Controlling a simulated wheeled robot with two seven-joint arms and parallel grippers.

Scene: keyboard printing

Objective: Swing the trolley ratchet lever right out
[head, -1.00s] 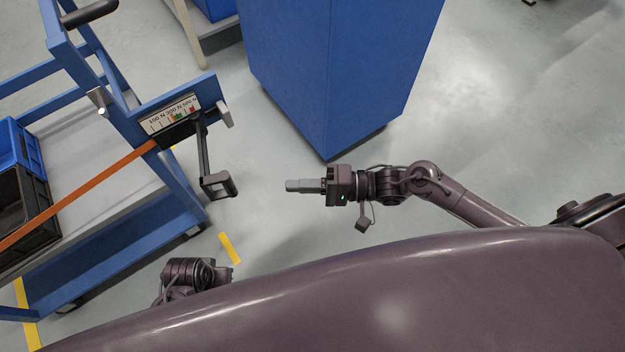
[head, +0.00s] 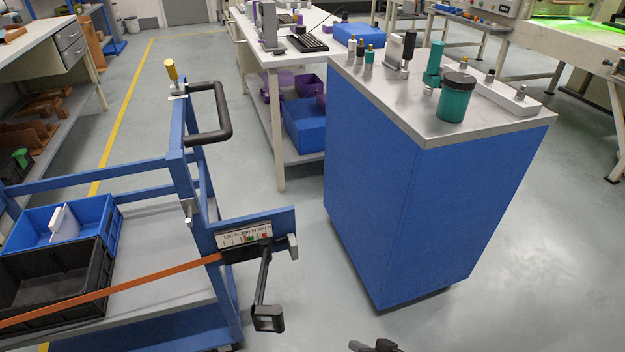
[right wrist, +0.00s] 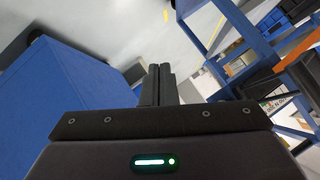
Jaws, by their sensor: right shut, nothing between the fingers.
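The blue trolley (head: 180,150) stands at the left in the head view. Its ratchet lever (head: 262,285) is a dark bar with a square loop handle, hanging down from the ratchet below a printed force scale (head: 245,236). An orange strap (head: 120,290) runs left from the ratchet. My right gripper (head: 372,346) shows only at the bottom edge of the head view, to the right of the lever and apart from it. In the right wrist view its fingers (right wrist: 158,84) are together with nothing between them. My left gripper is out of view.
A blue cabinet (head: 420,200) with bottles and tools on top stands right of the trolley. A workbench (head: 285,50) is behind it. A black crate (head: 60,275) and a blue crate (head: 95,215) sit on the trolley. Clear floor (head: 310,290) lies between lever and cabinet.

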